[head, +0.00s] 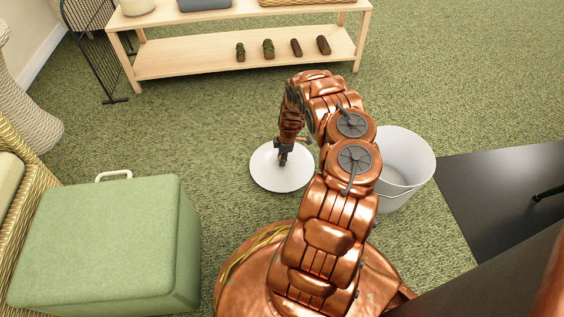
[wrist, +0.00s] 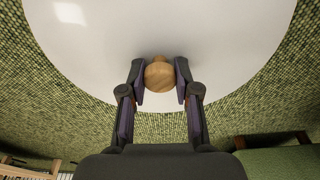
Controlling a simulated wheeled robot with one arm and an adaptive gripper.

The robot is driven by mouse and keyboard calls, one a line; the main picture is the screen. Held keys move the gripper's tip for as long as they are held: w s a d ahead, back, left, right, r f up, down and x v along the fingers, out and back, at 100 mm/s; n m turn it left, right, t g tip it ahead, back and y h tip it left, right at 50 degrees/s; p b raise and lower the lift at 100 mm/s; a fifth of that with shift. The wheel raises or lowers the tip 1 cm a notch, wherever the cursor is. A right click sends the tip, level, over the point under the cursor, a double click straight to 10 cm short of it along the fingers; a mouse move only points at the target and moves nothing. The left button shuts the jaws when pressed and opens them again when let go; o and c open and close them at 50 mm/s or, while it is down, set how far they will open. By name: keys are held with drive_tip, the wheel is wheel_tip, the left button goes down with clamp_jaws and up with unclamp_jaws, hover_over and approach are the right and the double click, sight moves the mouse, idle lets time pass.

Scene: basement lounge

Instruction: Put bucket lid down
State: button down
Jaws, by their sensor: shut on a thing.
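The bucket lid (head: 270,172) is a white round disc over the green carpet, left of the bucket. In the wrist view the white lid (wrist: 200,30) fills the upper part, with a round wooden knob (wrist: 159,76) at its near side. My gripper (head: 284,158) points down at the lid, and in the wrist view its two fingers (wrist: 160,82) are closed around the knob. The white bucket (head: 402,160) stands open on the floor to the right, partly hidden behind my arm. I cannot tell whether the lid touches the carpet.
A green ottoman (head: 95,240) stands at the left front. A wooden shelf (head: 180,65) with small plants and logs is at the back. A black panel or mat (head: 490,180) lies at the right. Carpet (head: 190,130) around the lid is clear on its left and far sides.

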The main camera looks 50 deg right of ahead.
drive_tip(key=shift+f, duration=0.45)
drive_tip(key=shift+r, duration=0.1)
drive_tip(key=c, duration=0.8)
unclamp_jaws()
drive_tip(key=shift+c, duration=0.2)
